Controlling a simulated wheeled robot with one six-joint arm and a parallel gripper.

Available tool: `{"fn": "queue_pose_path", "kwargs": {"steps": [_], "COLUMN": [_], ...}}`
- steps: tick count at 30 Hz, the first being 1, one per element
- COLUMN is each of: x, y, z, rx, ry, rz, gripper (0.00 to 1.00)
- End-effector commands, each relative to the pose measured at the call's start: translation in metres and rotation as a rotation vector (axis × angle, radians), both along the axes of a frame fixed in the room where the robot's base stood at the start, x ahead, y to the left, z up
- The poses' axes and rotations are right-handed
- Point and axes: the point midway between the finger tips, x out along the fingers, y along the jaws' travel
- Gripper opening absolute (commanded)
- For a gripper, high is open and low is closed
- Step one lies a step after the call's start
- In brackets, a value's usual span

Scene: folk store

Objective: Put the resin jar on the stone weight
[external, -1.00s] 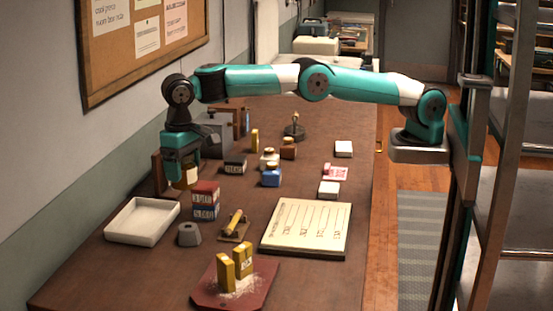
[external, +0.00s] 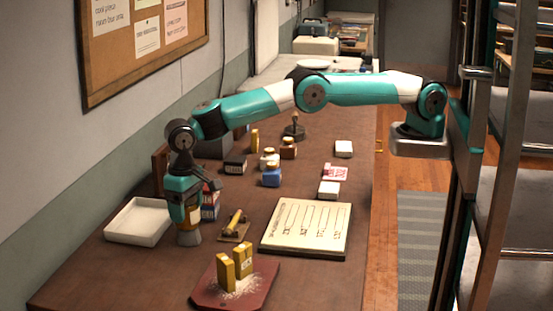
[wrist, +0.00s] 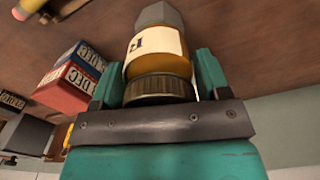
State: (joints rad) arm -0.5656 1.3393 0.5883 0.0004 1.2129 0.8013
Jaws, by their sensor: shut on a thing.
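The resin jar (wrist: 158,52) has amber glass, a white label and a dark ribbed lid. My gripper (external: 187,212) is shut on it, with a teal finger on each side in the wrist view. The jar (external: 194,214) shows as a small amber patch between the fingers in the external view. The grey faceted stone weight (external: 188,238) stands on the table directly below the jar. Its grey end (wrist: 158,14) shows just past the jar's base in the wrist view. I cannot tell whether jar and weight touch.
Red and blue date blocks (wrist: 68,82) stand stacked close beside my gripper. A white tray (external: 113,236) lies to the left. A brass roller tool (external: 236,224) and a ruled board (external: 342,240) lie to the right. A red board (external: 205,297) with yellow boxes is in front.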

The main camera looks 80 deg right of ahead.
Motion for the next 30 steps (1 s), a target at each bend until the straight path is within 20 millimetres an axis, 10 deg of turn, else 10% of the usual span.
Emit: {"fn": "queue_pose_path", "kwargs": {"steps": [2, 3, 6, 18, 30], "x": [0.0, 0.0, 0.0, 0.001, 0.001], "y": [0.0, 0.0, 0.0, 0.0, 0.0], "z": [-0.004, -0.003, -0.003, 0.007, 0.09], "rx": [0.001, 0.0, 0.0, 0.001, 0.002], "ry": [-0.001, 0.0, 0.0, -0.002, -0.004], "rz": [0.0, 0.0, 0.0, 0.0, 0.0], "gripper": [0.37, 0.74, 0.94, 0.94, 0.94]}}
